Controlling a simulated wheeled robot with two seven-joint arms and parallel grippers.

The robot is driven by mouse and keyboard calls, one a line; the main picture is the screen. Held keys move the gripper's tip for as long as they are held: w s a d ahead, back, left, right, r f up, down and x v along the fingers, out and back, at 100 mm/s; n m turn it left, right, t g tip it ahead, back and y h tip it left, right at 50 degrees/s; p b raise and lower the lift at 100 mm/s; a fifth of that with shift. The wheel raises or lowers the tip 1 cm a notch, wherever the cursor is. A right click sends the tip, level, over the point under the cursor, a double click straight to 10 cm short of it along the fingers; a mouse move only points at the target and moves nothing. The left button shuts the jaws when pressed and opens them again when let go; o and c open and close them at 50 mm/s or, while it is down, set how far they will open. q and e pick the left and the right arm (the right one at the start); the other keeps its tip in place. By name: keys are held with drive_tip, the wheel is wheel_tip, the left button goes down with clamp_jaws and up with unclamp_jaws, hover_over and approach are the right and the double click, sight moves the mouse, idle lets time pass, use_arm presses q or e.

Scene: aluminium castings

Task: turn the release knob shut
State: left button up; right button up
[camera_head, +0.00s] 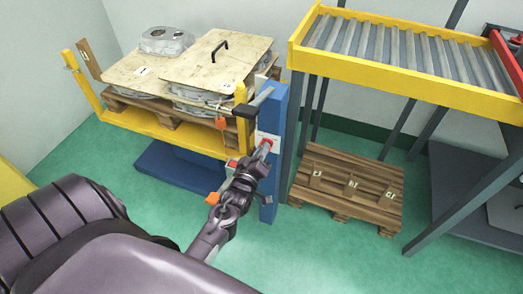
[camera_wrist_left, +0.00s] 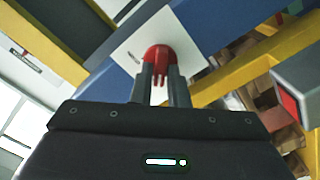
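The release knob (camera_wrist_left: 160,58) is red and rounded, on a white plate (camera_wrist_left: 128,50) fixed to a blue post. In the head view the red knob (camera_head: 266,143) shows small on the blue post (camera_head: 269,185), at the end of my left gripper (camera_head: 262,150). In the left wrist view the two fingers of my left gripper (camera_wrist_left: 161,82) lie on either side of the knob and appear closed against it. The knob's lower part shows between the fingers; its sides are partly hidden by them. My right gripper is in neither view.
A yellow-framed lift table (camera_head: 150,130) left of the post bears castings under wooden boards (camera_head: 210,65). A black-gripped lever (camera_head: 245,111) sticks out above the knob. A roller conveyor (camera_head: 400,75) stands right, with a wooden pallet (camera_head: 345,205) beneath. Green floor is clear in front.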

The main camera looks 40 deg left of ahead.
use_arm(q)
drive_tip(key=o, duration=0.3)
